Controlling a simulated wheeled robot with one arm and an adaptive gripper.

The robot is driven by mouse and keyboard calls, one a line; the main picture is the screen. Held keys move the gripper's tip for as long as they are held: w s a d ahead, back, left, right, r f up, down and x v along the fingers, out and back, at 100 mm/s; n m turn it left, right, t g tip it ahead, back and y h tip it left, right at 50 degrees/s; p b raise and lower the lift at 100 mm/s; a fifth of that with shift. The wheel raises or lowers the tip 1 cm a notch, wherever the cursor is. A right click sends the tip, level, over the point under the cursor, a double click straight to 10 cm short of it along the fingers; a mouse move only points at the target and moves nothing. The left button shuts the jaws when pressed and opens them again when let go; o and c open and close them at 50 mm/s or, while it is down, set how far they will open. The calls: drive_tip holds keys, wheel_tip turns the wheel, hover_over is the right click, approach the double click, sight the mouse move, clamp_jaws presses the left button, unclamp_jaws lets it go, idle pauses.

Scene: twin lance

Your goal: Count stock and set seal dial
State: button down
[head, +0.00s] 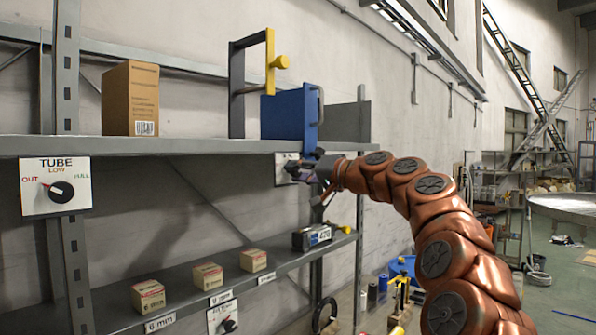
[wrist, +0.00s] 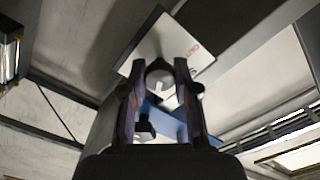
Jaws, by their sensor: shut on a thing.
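My gripper (head: 312,167) is at the front edge of the upper shelf, in front of a white dial panel (head: 281,172). In the wrist view, my gripper (wrist: 160,85) has its fingers on both sides of a round dial knob (wrist: 159,76) and is shut on it. The white panel (wrist: 195,42) around the knob shows part of the word OUT; the rest of its label is hidden. Three small cartons stand on the lower shelf: a left one (head: 148,296), a middle one (head: 207,276) and a right one (head: 253,260).
Another dial panel (head: 223,318) is below the lower shelf. A dark item marked 470 (head: 312,237) sits lower right.

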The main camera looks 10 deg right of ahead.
drive_tip(key=c, duration=0.9)
unclamp_jaws()
drive_tip(key=shift+o, duration=0.2)
drive_tip(key=v, duration=1.2)
drive_tip(key=shift+s+a, duration=0.1)
